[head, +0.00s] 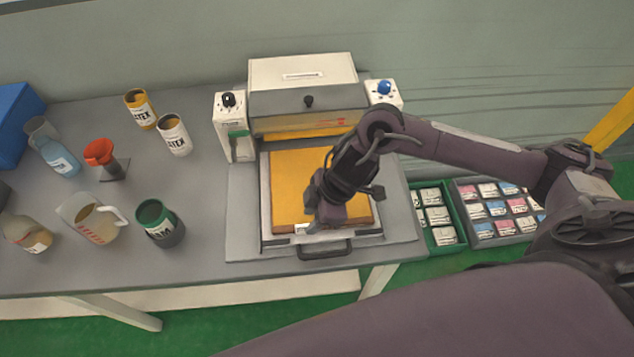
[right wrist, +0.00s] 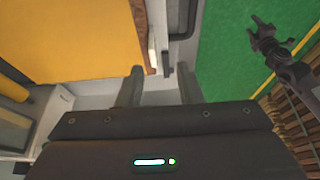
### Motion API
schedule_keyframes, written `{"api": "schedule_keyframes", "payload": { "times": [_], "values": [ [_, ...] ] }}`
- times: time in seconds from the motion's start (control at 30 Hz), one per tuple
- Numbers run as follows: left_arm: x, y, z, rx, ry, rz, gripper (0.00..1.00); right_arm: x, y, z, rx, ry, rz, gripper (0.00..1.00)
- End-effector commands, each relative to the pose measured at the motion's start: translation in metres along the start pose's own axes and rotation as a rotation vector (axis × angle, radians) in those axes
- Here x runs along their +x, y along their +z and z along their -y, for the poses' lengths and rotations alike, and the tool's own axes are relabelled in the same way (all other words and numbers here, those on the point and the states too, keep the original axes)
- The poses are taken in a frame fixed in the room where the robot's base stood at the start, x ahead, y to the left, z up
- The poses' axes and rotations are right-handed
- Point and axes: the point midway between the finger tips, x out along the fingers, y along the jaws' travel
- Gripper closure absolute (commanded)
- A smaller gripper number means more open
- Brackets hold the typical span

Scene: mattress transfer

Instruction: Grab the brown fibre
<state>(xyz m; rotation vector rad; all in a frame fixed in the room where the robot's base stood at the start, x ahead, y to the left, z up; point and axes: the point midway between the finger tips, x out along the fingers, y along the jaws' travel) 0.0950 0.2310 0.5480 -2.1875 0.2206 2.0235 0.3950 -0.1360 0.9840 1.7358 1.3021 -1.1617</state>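An orange-yellow sheet (head: 292,175) lies in the pale tray of the press on the table. In the right wrist view the sheet (right wrist: 75,40) has a brown fibre edge (right wrist: 142,35) along its right side. My right gripper (head: 316,222) is over the front part of the sheet, near the tray's front edge, and hides part of it. In the right wrist view its two fingers (right wrist: 159,88) are apart, with nothing held between them. A dark gripper (right wrist: 270,42), apparently my left one, shows over the green floor; its opening is unclear.
The press (head: 303,90) stands behind the tray, with a black front handle (head: 322,249) below it. Green (head: 437,240) and grey (head: 490,237) crates of packets are at right. A jug (head: 92,220), a green-rimmed can (head: 160,224) and other containers stand at left.

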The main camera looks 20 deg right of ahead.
Motion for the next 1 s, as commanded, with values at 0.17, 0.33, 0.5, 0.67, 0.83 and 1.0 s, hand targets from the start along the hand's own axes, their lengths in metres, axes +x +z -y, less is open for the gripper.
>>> {"api": "schedule_keyframes", "payload": {
  "times": [0.17, 0.33, 0.5, 0.67, 0.83, 1.0],
  "values": [
    [-0.013, 0.001, 0.000, 0.001, 0.000, 0.004, 0.48, 0.024, -0.001, -0.006, 0.003, -0.002, 0.001, 0.67],
    [-0.015, -0.012, 0.001, 0.003, -0.001, -0.015, 0.48, 0.044, 0.000, -0.006, -0.001, 0.001, 0.000, 0.67],
    [-0.015, -0.022, 0.002, 0.003, -0.003, -0.030, 0.48, 0.048, 0.000, -0.007, -0.001, 0.003, -0.001, 0.67],
    [-0.015, -0.019, 0.003, 0.003, -0.003, -0.027, 0.48, 0.047, 0.000, -0.007, -0.001, 0.003, -0.001, 0.75],
    [-0.015, -0.015, 0.002, 0.003, -0.002, -0.020, 0.48, 0.047, 0.000, -0.007, -0.001, 0.002, -0.001, 0.97],
    [-0.015, -0.012, 0.002, 0.003, -0.002, -0.016, 0.48, 0.047, 0.000, -0.007, -0.001, 0.002, -0.001, 1.00]
  ]
}}
